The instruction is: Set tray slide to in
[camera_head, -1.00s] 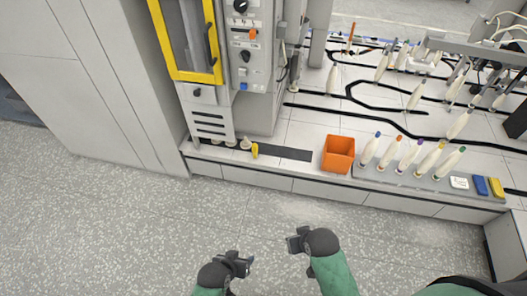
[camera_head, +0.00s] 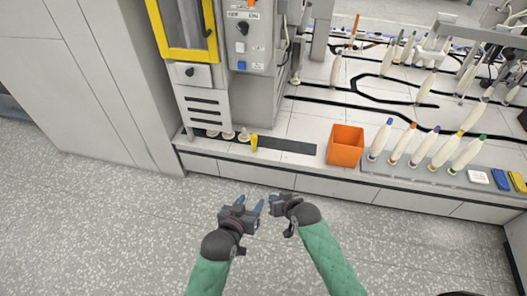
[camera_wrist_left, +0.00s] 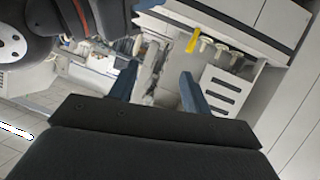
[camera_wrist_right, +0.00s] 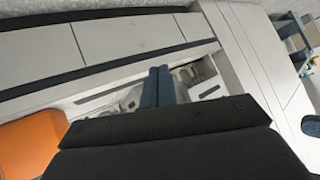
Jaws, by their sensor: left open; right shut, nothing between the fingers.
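The likely tray slide shows at the foot of the grey machine as a row of small cream pegs (camera_head: 228,135) with a yellow tab (camera_head: 254,141) at its right end. A dark strip (camera_head: 288,146) runs right from the tab along the bench. I cannot clearly make out the slide's own edges. The yellow tab (camera_wrist_left: 193,41) and pegs (camera_wrist_left: 222,51) also show in the left wrist view. My left gripper (camera_head: 249,204) is open and empty, in front of the bench below the tab. My right gripper (camera_head: 279,198) is shut and empty just right of it. Neither touches the slide.
An orange bin (camera_head: 345,147) stands on the bench right of the dark strip. Several cream bobbins with coloured tips (camera_head: 422,147) stand further right. The machine has a yellow-framed door (camera_head: 184,30) and a slotted panel (camera_head: 203,104). The floor (camera_head: 110,225) before the bench is clear.

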